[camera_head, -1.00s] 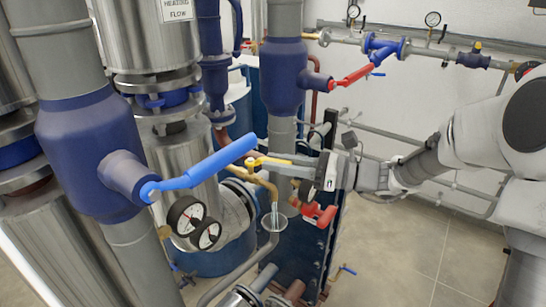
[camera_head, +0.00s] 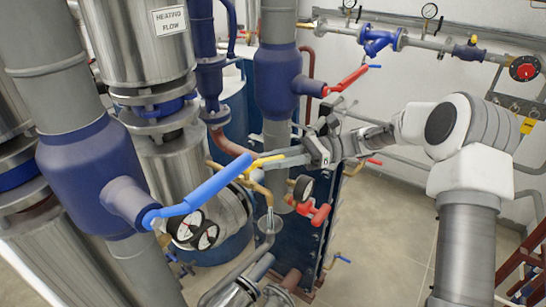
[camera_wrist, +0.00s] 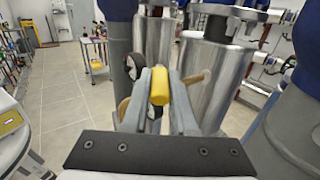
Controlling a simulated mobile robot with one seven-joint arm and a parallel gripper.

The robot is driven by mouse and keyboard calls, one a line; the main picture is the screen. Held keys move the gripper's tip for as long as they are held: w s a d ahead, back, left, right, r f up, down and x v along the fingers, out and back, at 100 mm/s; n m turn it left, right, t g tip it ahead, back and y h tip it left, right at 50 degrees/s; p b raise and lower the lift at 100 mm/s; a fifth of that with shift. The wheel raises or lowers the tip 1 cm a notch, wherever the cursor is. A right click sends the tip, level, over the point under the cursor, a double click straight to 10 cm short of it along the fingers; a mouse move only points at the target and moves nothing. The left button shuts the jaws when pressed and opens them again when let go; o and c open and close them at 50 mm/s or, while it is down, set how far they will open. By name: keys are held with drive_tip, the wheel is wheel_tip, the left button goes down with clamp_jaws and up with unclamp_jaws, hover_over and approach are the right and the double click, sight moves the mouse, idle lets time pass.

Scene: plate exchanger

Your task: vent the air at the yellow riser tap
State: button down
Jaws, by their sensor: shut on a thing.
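The yellow riser tap (camera_head: 264,161) sits on a bent brass pipe (camera_head: 262,186) at the middle of the head view. My gripper (camera_head: 281,158) reaches it from the right. In the wrist view, the tap's yellow lever (camera_wrist: 160,86) lies between the two fingers of my gripper (camera_wrist: 160,100), which are shut on it. The brass pipe's end points down over a small metal funnel (camera_head: 270,223). The tap's body is mostly hidden in the wrist view, and I cannot tell whether anything flows from the pipe.
A large blue lever (camera_head: 200,198) stands close in front, left of the tap. Two dial gauges (camera_head: 196,230) sit below it. A red lever (camera_head: 346,80) is above my gripper, and a red valve (camera_head: 312,210) is below it.

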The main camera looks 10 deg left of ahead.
idle(0.3)
drive_tip(key=c, duration=0.7)
unclamp_jaws()
drive_tip(key=b+v, duration=0.2)
drive_tip(key=v, duration=1.5)
drive_tip(key=shift+w+b, duration=0.2)
drive_tip(key=shift+b, duration=0.1)
drive_tip(key=shift+d, duration=0.15)
